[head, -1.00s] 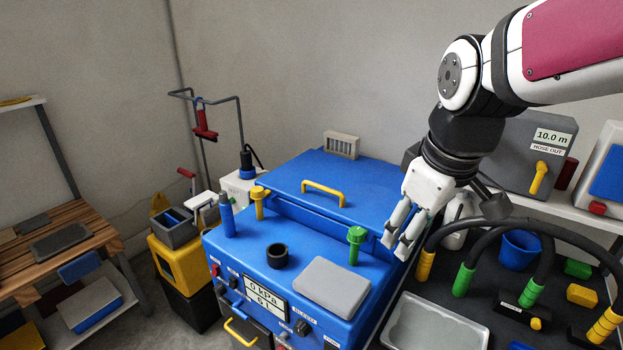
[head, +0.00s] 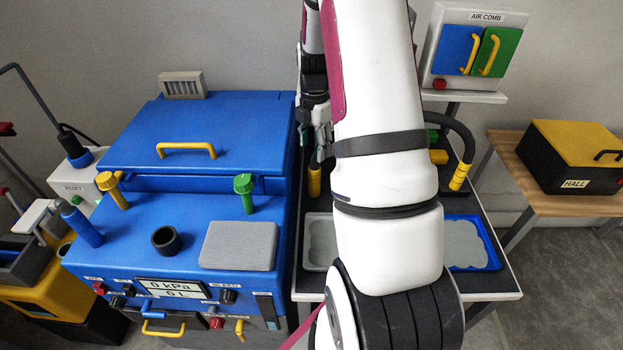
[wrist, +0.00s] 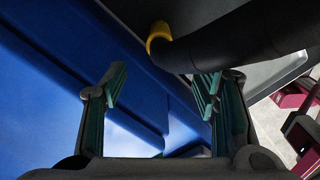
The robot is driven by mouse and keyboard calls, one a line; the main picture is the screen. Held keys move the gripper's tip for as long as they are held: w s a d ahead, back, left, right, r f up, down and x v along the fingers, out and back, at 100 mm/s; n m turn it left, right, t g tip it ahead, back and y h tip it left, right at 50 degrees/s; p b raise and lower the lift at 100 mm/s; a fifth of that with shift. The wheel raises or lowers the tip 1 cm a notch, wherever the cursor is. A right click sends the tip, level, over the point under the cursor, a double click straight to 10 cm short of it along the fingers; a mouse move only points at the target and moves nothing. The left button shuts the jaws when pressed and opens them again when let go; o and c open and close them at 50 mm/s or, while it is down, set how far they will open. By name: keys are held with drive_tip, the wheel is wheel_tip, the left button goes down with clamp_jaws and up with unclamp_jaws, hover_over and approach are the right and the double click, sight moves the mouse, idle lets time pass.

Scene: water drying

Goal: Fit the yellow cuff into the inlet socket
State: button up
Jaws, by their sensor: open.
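A yellow cuff (head: 314,181) on the end of a black hose stands at the left side of the dark table, beside the blue machine. In the wrist view the yellow cuff (wrist: 157,38) is beyond the fingertips, with the black hose running right from it. My gripper (wrist: 161,88) is open and nothing is between its fingers. In the head view it is above the cuff, partly hidden by my arm. A black ring-shaped socket (head: 167,240) stands empty on the blue machine's front deck; I cannot read a label naming it the inlet.
The blue machine (head: 215,130) has a yellow lid handle (head: 186,149), a yellow post (head: 113,192) and a green post (head: 244,194). A grey pad (head: 238,246) lies right of the socket. Another yellow-banded hose end (head: 460,177) stands further right. My arm covers much of the table.

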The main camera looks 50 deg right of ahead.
sight(314, 178)
wheel_tip(314, 178, down, 7)
drive_tip(key=shift+f, duration=0.1)
drive_tip(key=shift+d+f+p, duration=0.15)
drive_tip(key=shift+f+p, duration=0.25)
drive_tip(key=shift+f, duration=2.5)
drive_tip(key=c, duration=1.3)
